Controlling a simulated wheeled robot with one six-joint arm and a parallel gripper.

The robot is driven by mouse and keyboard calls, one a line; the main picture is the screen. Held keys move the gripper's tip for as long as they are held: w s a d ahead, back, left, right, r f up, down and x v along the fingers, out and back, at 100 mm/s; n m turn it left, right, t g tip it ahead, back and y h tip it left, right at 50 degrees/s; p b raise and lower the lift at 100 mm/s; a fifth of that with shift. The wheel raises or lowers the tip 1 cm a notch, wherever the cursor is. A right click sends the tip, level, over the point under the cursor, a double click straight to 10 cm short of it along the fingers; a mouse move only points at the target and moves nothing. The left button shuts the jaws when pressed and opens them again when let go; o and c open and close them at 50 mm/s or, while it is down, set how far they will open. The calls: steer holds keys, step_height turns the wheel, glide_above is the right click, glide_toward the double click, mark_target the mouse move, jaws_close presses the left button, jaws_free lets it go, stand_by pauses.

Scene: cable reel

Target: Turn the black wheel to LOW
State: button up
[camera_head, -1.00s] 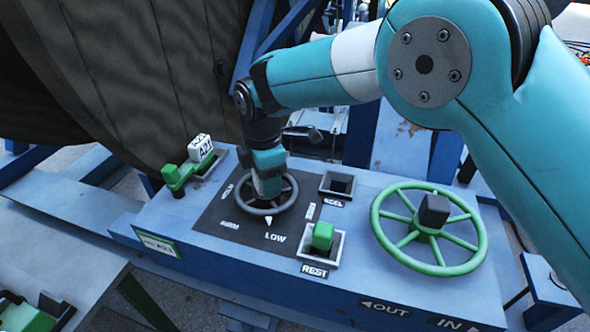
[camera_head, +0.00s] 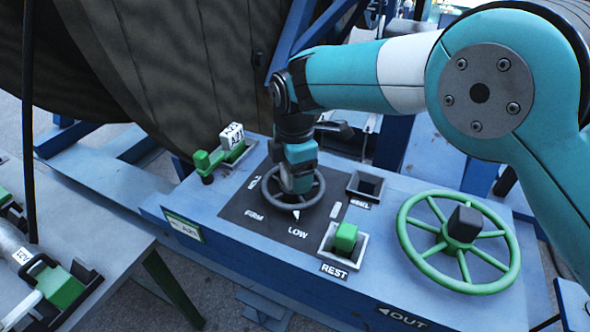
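The black wheel (camera_head: 292,201) lies on a dark plate on top of the blue console. Its white pointer (camera_head: 296,214) is at the front of the wheel and points toward the LOW label (camera_head: 298,232). My gripper (camera_head: 297,186) reaches down from above into the middle of the wheel. The fingertips are hidden by the gripper body, so I cannot tell whether they hold the wheel. Other labels on the plate are at the left and front left, partly unreadable.
A green handwheel (camera_head: 459,286) stands at the right of the blue console (camera_head: 270,262). A green-topped switch (camera_head: 345,238) sits above the REST label. A table (camera_head: 110,212) with fittings is at the lower left.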

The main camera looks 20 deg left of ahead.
step_height(320, 180, up, 17)
steer(key=b, duration=0.3)
steer(key=shift+r, duration=0.2)
stand_by(0.4)
